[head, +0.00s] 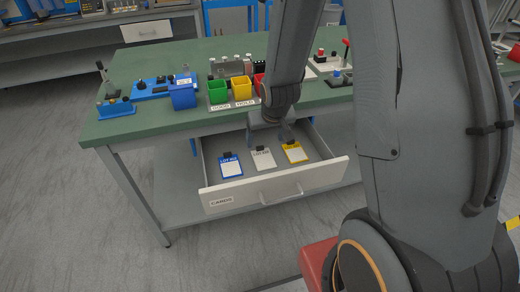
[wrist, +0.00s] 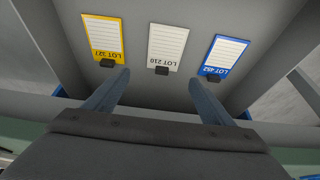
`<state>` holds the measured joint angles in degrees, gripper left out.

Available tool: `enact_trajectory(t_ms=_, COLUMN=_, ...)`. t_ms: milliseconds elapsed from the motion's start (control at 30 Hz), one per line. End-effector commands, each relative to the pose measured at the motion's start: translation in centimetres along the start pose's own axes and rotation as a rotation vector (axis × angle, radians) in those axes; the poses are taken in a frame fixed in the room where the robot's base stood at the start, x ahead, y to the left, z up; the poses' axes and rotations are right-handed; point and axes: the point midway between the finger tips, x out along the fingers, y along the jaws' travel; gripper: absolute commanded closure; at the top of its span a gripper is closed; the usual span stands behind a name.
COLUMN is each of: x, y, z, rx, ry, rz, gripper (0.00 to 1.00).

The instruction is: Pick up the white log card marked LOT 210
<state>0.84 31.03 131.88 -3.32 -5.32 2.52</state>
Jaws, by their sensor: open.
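The white log card marked LOT 210 (wrist: 167,45) lies in the open drawer, with a black clip at its end; it also shows in the head view (head: 263,160). It is between the yellow card LOT 327 (wrist: 104,38) and the blue card (wrist: 223,56), whose label looks like LOT 452. In the head view the blue card (head: 231,167) is left and the yellow card (head: 296,153) right. My gripper (wrist: 163,95) is open and empty. Its two fingers point toward the cards, apart from the white card and its clip.
The open drawer (head: 240,196), labelled CARDS, hangs under the green bench top (head: 150,124); its walls stand around the cards. Green (head: 218,92) and yellow (head: 242,89) bins and a blue box (head: 183,97) stand on the bench above. Grey floor is free at left.

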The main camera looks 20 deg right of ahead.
Motion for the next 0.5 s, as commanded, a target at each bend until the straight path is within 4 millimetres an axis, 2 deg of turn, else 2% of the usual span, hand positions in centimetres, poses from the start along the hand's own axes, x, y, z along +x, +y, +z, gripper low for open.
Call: enact_trajectory(t_ms=500, x=4.8, y=-0.5, z=-0.2, rx=0.000, ry=-0.001, rz=0.000, gripper=0.23)
